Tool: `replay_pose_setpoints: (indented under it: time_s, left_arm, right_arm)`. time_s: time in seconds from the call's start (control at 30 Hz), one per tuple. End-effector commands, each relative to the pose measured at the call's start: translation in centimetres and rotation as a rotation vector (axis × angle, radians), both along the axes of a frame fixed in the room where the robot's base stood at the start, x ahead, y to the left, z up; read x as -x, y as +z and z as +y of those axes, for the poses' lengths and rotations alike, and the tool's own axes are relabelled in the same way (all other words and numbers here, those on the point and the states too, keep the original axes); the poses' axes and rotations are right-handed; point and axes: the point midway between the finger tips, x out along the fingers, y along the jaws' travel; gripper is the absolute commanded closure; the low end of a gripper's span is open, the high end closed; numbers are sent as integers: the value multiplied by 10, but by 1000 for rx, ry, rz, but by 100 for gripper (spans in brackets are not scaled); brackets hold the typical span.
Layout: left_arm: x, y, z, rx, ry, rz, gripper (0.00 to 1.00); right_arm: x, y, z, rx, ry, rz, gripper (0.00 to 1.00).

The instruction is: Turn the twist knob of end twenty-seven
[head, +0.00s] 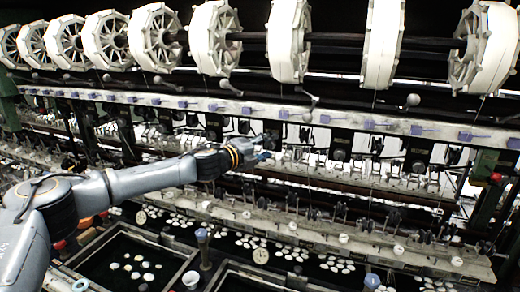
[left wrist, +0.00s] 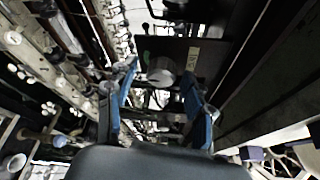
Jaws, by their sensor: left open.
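My left gripper (head: 262,155) reaches in from the left to the middle of the machine's front in the head view. In the left wrist view its two blue-padded fingers (left wrist: 160,78) stand apart. A pale grey round knob (left wrist: 162,70) shows between the fingertips, against a dark plate (left wrist: 180,48) with a small pale label (left wrist: 193,55). I cannot read the label, so I cannot tell the end's number. Contact between fingers and knob cannot be made out. In the head view the gripper hides this spot. My right gripper is not in view.
White reels (head: 288,40) run in a row along the top. A rail with purple-blue blocks (head: 370,124) crosses below them. Lower down are a grey ledge (head: 330,235) with small fittings and dark basins (head: 125,262) with white cocoons. A red ball (head: 495,177) sits at the right.

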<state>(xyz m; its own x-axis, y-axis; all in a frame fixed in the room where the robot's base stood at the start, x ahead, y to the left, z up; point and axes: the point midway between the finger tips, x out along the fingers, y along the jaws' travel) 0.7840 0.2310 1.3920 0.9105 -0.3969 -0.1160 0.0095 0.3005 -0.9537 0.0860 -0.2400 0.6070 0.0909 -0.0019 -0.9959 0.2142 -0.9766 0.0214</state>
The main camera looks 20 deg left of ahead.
Motion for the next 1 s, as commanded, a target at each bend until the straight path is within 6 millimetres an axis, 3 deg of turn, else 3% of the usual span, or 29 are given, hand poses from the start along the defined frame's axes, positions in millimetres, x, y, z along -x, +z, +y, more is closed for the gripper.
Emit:
replay_pose_setpoints:
  time_s: [0.17, 0.6, 0.8, 1.0]
  left_arm:
    - [17, 3, 9, 0, 2, -1, 47]
    - [92, 12, 41, -1, 2, -1, 47]
    - [106, 13, 46, 0, 0, 0, 47]
    - [107, 13, 47, -1, 0, 0, 47]
  right_arm:
    - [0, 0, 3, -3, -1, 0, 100]
    - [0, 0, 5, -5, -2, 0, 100]
    - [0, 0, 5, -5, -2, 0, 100]
    - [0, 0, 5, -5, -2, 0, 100]
